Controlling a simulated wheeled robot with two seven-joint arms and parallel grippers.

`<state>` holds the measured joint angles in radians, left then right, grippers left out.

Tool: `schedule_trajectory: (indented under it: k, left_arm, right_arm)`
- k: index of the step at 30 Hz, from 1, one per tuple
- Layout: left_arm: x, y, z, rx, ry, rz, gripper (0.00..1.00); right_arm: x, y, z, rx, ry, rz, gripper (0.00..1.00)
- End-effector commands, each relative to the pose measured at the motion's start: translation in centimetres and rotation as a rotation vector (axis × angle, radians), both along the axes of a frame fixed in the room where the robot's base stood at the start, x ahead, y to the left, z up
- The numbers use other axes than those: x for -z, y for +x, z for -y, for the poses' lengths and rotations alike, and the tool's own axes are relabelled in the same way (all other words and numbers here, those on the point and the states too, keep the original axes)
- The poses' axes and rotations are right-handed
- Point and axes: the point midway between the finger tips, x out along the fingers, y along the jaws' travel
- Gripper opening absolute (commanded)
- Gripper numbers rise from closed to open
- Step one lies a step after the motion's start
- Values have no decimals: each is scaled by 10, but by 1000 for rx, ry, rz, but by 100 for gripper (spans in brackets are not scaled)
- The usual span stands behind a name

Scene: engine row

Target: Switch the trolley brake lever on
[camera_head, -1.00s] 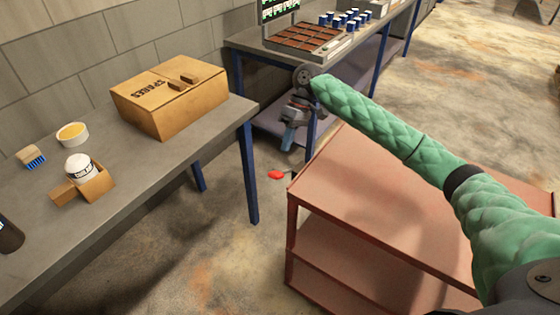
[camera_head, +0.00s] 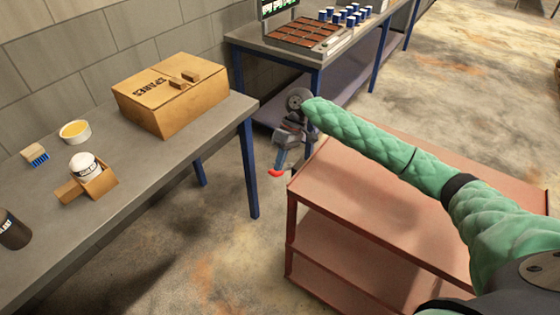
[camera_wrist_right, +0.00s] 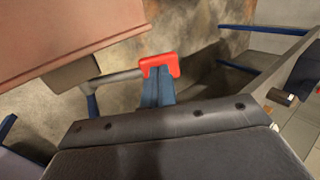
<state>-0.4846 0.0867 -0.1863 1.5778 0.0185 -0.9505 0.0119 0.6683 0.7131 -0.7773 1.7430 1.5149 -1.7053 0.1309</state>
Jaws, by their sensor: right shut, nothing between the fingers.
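The trolley (camera_head: 365,200) is a reddish-brown two-shelf cart at the right of the head view. Its brake lever (camera_head: 277,173) has a red end at the trolley's far left corner. In the right wrist view the red lever end (camera_wrist_right: 160,64) sits on a grey rod beside the trolley (camera_wrist_right: 60,35). My right gripper (camera_head: 280,165) points down at the lever, its blue fingers shut and empty. In the wrist view the fingertips (camera_wrist_right: 158,82) overlap the red end; I cannot tell whether they touch it. My left gripper is not in view.
A grey bench (camera_head: 120,205) at the left holds a cardboard box (camera_head: 172,100) and small items. A second bench (camera_head: 245,43) with a tray and blue cups stands behind. Bare floor (camera_head: 215,235) lies between bench and trolley.

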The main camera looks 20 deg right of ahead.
Motion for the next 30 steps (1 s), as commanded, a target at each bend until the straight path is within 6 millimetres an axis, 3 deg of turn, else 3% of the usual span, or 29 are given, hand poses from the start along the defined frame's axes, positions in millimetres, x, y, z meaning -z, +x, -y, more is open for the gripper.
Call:
schedule_trajectory:
  k: [10,26,30]
  left_arm:
    - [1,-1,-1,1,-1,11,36]
    - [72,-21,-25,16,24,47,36]
    - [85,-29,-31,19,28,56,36]
  right_arm:
    - [2,-3,-4,-2,-40,32,0]
    - [38,-21,-27,-3,-337,264,0]
    - [50,-23,-30,-1,-331,257,0]
